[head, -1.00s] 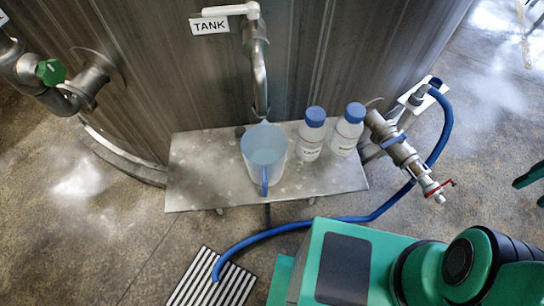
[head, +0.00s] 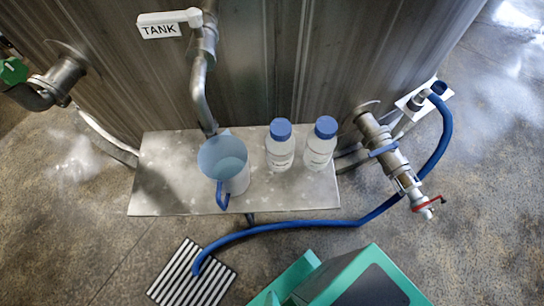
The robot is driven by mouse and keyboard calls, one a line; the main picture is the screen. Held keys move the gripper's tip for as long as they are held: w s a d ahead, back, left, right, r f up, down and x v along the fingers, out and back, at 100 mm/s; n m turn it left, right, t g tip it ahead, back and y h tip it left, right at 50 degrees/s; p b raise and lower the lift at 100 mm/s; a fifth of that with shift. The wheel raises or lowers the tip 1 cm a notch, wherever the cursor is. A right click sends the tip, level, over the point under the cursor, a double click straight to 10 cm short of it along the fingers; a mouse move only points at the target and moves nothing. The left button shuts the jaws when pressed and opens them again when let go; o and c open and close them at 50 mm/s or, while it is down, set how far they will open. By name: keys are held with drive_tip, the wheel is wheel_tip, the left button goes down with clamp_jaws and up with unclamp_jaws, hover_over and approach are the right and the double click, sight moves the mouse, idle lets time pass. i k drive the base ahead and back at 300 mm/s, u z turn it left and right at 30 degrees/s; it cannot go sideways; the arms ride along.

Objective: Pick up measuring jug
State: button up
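The measuring jug (head: 225,163) is a pale, translucent vessel with a blue handle pointing toward me. It stands upright on a metal shelf (head: 165,200) fixed to the tank, below the outlet pipe (head: 199,90). It looks to hold pale blue liquid or have a blue inside; I cannot tell which. My gripper is not in view, so its state and its place relative to the jug do not show.
Two white bottles with blue caps, one (head: 280,147) nearer the jug and one (head: 320,145) beyond, stand right of it. A valve pipe (head: 392,155) and blue hose (head: 350,222) lie right and in front. A floor grate (head: 190,275) sits below.

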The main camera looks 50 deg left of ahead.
sight(223, 159)
drive_tip(key=z, duration=0.45)
drive_tip(key=k, duration=1.95)
drive_tip(key=u, duration=1.95)
drive_tip(key=i, duration=1)
